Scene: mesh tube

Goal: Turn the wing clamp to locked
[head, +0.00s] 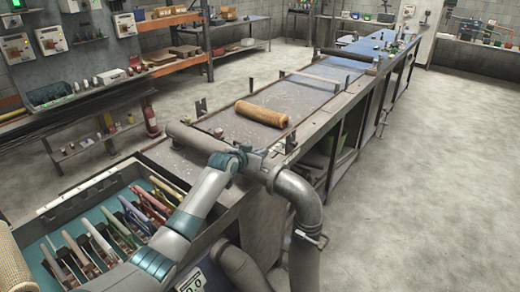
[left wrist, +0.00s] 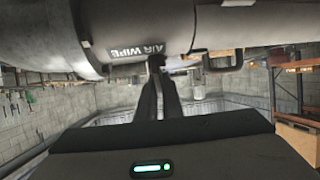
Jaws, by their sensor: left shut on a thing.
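My left gripper (left wrist: 158,68) shows in the left wrist view with its two dark fingers close together. It is shut on a small dark piece under the grey air wipe housing (left wrist: 122,38), apparently the wing of the clamp. The fingertips largely hide the piece, so I cannot tell how far the clamp is turned. In the head view my left arm reaches from the lower left to the housing's pipe (head: 298,190), and the fingers are not clear there. My right gripper is in neither view.
A brown roll (head: 262,114) lies on the long conveyor table (head: 312,92) beyond the pipe. A teal-lined tray (head: 60,252) with several coloured clamp-like tools is at the lower left. A dark bracket (left wrist: 222,62) hangs right of the fingers. The floor at right is clear.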

